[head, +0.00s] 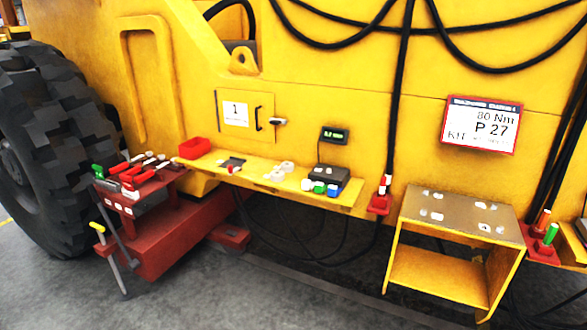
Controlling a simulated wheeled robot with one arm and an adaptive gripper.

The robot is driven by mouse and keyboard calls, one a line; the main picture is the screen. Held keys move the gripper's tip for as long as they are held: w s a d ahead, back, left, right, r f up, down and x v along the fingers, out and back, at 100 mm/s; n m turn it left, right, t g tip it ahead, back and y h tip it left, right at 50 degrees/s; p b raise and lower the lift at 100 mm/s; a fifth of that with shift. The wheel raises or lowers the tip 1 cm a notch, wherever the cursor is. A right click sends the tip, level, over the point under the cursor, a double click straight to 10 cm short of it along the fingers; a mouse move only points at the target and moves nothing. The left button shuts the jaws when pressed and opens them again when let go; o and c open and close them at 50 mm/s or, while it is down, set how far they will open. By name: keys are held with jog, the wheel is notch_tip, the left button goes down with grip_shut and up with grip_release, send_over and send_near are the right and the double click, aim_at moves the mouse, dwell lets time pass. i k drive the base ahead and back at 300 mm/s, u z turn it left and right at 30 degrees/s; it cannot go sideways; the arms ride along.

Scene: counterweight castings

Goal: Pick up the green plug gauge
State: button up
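A green-handled piece that looks like the plug gauge (551,234) stands upright in a small red holder (540,258) at the right edge of the head view. An orange-handled piece (543,217) stands beside it in the same holder. Other green things also show: a small green cap-like piece (319,187) on the yellow shelf and a green handle (97,170) at the red tool rack. They are too small for me to tell exactly what they are. My gripper is not in view.
A yellow stand (440,275) with small metal pieces on its top is left of the red holder. The yellow shelf (345,205) bears a red bin (195,148) and a dark device (325,176). Black cables hang near the holder. Grey floor is open in front.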

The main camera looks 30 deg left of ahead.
aim_at(547, 241)
jog(key=z, duration=1.35)
jog(key=i, duration=2.25)
jog(key=u, duration=3.2)
